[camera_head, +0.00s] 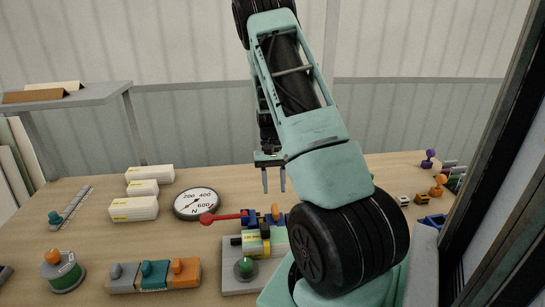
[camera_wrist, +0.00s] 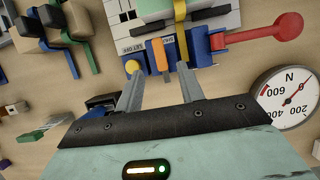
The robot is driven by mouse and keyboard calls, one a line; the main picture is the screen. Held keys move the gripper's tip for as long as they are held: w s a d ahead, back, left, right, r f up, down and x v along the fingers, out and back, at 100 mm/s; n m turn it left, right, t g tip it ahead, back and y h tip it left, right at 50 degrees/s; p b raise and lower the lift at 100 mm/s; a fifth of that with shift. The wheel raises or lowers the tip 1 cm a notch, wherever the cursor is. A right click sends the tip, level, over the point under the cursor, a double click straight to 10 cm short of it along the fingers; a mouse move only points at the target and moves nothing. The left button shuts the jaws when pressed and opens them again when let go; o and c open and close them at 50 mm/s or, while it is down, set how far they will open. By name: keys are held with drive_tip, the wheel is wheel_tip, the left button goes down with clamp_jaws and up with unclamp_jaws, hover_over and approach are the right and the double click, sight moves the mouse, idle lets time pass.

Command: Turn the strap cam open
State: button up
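A red lever with a round knob (camera_head: 228,217) points left from a blue and orange fitting on the bench in the head view. In the wrist view the same red lever (camera_wrist: 260,33) points right from a blue bracket (camera_wrist: 200,46), beside a yellow strap (camera_wrist: 181,32). I take this lever to be the strap cam. An orange tab (camera_wrist: 160,54) and a yellow button (camera_wrist: 132,66) sit left of the strap. My gripper (camera_head: 274,180) hangs above and behind the fitting, fingers down. In the wrist view its fingers (camera_wrist: 160,88) are apart with nothing between them.
A grey plate (camera_head: 236,286) carries the fitting and a green knob (camera_head: 245,268). A round dial (camera_head: 198,204) lies close left of the lever. White boxes (camera_head: 134,208) and a block with grey, teal and orange knobs (camera_head: 154,278) stand further left. A dark post (camera_head: 490,150) rises at right.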

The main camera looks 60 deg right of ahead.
drive_tip(key=b+v, duration=0.1)
drive_tip(key=v, duration=1)
drive_tip(key=shift+d, duration=0.1)
drive_tip(key=w+a+r+n+h, duration=0.1)
drive_tip(key=w+a+n, duration=0.15)
drive_tip(key=a, duration=0.75)
drive_tip(key=w+a+r+n, duration=0.1)
drive_tip(key=a+n, duration=0.2)
drive_tip(key=a, duration=0.8)
drive_tip(key=w+a+r+n+h, duration=0.1)
drive_tip(key=w+a+n, duration=0.15)
drive_tip(key=a, duration=0.75)
drive_tip(key=s+a+n+t, duration=0.2)
drive_tip(key=s+a+n, duration=0.8)
drive_tip(key=s+a, duration=0.9)
drive_tip(key=shift+s+a+f+t+h, duration=0.2)
drive_tip(key=shift+a+f+t+h, duration=0.25)
drive_tip(key=shift+a, duration=0.4)
